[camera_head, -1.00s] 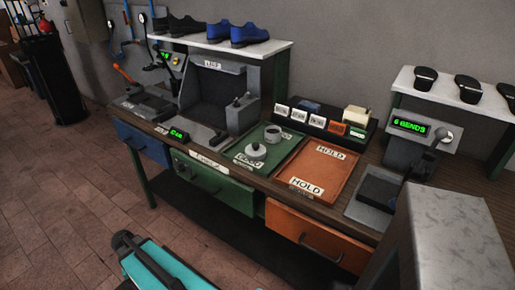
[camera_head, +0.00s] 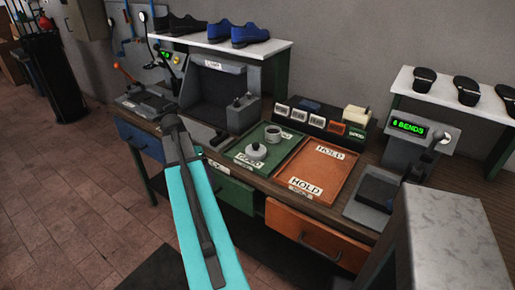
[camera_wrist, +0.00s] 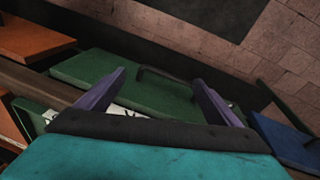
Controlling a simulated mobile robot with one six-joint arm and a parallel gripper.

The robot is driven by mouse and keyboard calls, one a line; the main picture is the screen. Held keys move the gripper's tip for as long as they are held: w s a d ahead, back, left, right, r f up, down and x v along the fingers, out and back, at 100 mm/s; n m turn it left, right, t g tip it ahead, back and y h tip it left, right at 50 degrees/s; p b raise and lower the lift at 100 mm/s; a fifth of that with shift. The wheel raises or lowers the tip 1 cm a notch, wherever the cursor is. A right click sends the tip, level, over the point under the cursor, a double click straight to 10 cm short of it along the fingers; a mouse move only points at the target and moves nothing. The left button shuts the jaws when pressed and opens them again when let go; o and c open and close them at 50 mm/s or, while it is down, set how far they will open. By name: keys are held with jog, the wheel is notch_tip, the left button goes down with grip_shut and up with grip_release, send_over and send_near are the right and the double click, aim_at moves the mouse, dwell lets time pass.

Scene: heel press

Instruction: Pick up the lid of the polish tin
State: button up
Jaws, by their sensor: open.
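A small round tin (camera_head: 272,132) stands toward the back of the green tray (camera_head: 238,150) in the head view. A pale round piece with a knob on top, which looks like the lid (camera_head: 257,153), sits in front of it on the same tray, apart from the tin. My gripper (camera_wrist: 160,77) is open and empty in the wrist view, its two purple fingers spread over the front of a green drawer. Neither the tin nor the lid shows in the wrist view. In the head view my arm reaches up left of the green tray, and the fingers cannot be made out.
An orange tray (camera_head: 318,171) marked HOLD lies right of the green one. Behind stand a row of labelled boxes (camera_head: 310,116) and a dark open-fronted box (camera_head: 213,92). A press with a green display (camera_head: 420,127) stands at the right. Drawers line the bench front.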

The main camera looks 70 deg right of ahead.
jog(key=s+d+r+m, duration=0.1)
jog(key=s+d+r, duration=0.1)
jog(key=r, duration=0.1)
jog(key=s+d+r+m, duration=0.1)
jog(key=s+d+r, duration=0.2)
jog(key=r, duration=0.1)
jog(key=s+d+r+m, duration=0.1)
jog(key=s+d+r, duration=0.1)
jog(key=d+r, duration=0.1)
jog(key=shift+s+d+r+m+h+p, duration=0.1)
jog(key=shift+r+m+h+p, duration=0.1)
jog(key=shift+r, duration=0.15)
jog(key=shift+s+d+r+m+h+p, duration=0.1)
jog(key=shift+r+h, duration=0.1)
jog(key=shift+r, duration=0.15)
jog(key=s+d+r+m, duration=0.3)
jog(key=s+d+r, duration=0.1)
jog(key=s+r, duration=0.3)
notch_tip(320, 180, up, 2)
jog(key=shift+s+d+r+h, duration=0.25)
jog(key=shift+s+d+h, duration=0.05)
jog(key=shift+s, duration=0.1)
jog(key=shift+f+p, duration=0.15)
jog(key=shift+p, duration=0.15)
jog(key=p, duration=0.2)
send_near(255, 145)
jog(key=shift+x, duration=2.5)
jog(key=shift+d, duration=0.1)
jog(key=shift+f, duration=0.1)
